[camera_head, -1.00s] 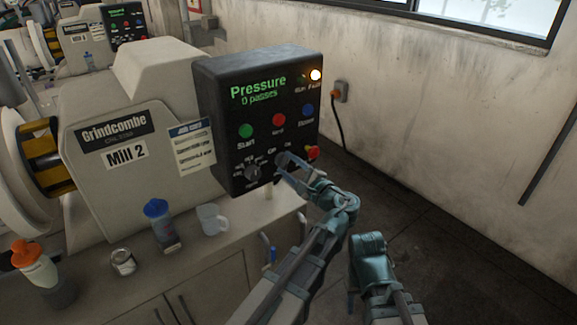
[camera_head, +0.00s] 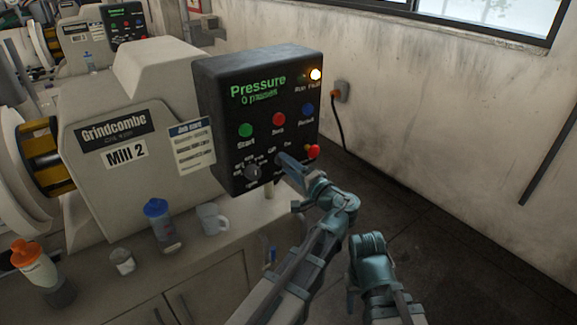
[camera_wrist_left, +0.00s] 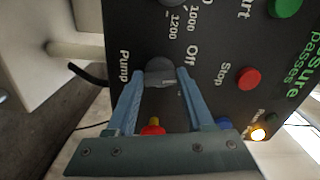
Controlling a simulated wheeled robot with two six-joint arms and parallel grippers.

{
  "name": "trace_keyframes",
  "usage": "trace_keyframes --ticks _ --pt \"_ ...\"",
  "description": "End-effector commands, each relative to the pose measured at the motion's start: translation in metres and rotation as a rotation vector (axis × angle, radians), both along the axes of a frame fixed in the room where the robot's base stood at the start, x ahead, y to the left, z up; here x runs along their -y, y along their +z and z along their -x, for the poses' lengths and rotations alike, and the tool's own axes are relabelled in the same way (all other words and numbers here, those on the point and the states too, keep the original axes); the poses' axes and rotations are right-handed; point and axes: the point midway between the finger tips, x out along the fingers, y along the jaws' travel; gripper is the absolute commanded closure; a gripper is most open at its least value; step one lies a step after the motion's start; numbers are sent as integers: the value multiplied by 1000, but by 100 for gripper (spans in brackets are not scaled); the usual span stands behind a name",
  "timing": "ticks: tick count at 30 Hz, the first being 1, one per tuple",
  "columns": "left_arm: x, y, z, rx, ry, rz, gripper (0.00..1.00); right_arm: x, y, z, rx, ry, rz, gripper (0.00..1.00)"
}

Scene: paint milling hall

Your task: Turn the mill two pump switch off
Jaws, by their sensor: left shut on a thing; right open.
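The pump switch is a grey round knob (camera_wrist_left: 160,72) low on the dark control box (camera_head: 215,110) of Mill 2. It has an "Off" label to one side and a "Pump" label in the left wrist view. My left gripper (camera_head: 281,159) is shut on this knob, with one finger on each side of it in the left wrist view (camera_wrist_left: 160,78). In the head view the fingers mostly hide the knob. I cannot tell exactly where its pointer sits. My right gripper (camera_head: 352,298) hangs low, away from the box, and is mostly hidden by its own arm.
The box carries a green start button (camera_head: 246,130), a red stop button (camera_head: 279,119), a blue button (camera_head: 308,110), a speed dial (camera_head: 253,173) and a red knob (camera_head: 313,151). The fault lamp (camera_head: 315,74) glows amber.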

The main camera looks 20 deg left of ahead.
Motion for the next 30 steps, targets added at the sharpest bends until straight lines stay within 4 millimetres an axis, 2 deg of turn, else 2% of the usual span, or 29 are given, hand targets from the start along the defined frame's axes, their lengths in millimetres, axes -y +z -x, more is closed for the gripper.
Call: trace_keyframes --ticks 12,30 --pt "0 -2 1 200 0 161 100 0 -1 0 0 0 0 50" --pt "0 -2 1 261 1 210 100 0 -1 0 0 0 0 50"
